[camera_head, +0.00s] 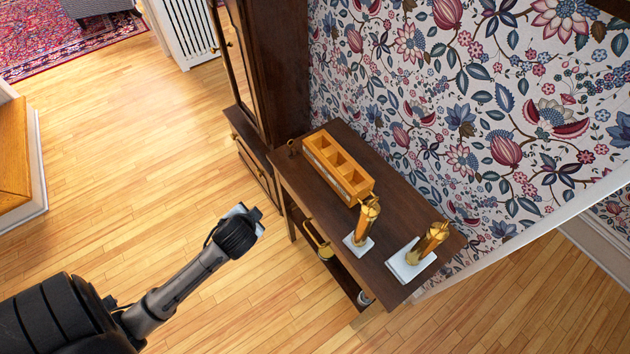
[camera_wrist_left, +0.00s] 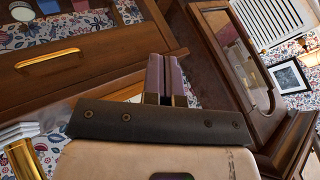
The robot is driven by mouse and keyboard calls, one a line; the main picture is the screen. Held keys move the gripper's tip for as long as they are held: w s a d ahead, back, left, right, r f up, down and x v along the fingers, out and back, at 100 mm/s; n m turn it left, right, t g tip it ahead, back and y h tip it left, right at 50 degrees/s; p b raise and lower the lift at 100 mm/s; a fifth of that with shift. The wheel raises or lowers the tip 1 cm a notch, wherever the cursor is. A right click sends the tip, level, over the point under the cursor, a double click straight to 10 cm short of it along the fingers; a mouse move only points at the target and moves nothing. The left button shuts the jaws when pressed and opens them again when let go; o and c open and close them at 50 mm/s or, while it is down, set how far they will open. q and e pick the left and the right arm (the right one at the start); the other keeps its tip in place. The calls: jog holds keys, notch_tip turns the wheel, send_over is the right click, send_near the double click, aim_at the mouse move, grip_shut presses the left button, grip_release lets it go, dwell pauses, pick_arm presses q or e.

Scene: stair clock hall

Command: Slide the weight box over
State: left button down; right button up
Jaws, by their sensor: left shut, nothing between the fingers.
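The weight box (camera_head: 338,168) is a wooden box with several open compartments in a row. My left gripper (camera_head: 258,218) is left of the table, over the floor in the picture and apart from the box. In the left wrist view its fingers (camera_wrist_left: 166,78) are shut with nothing between them. I cannot make out the box in the wrist view. My right gripper is not in view.
A tall dark clock case (camera_head: 270,75) stands beyond. A brass object (camera_head: 318,240) is below the tabletop.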

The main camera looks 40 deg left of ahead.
pick_arm(q)
jog(key=w+a+m+t+y+b, duration=0.1)
jog(key=w+a+m+t+y, duration=0.3)
jog(key=a, duration=0.4)
jog(key=m+t+h, duration=0.8)
jog(key=m+h, duration=0.6)
jog(key=m, duration=1.9)
send_near(322, 163)
jog(key=x, duration=0.7)
jog(key=shift+w+f+p, duration=0.25)
jog(key=shift+p, duration=0.05)
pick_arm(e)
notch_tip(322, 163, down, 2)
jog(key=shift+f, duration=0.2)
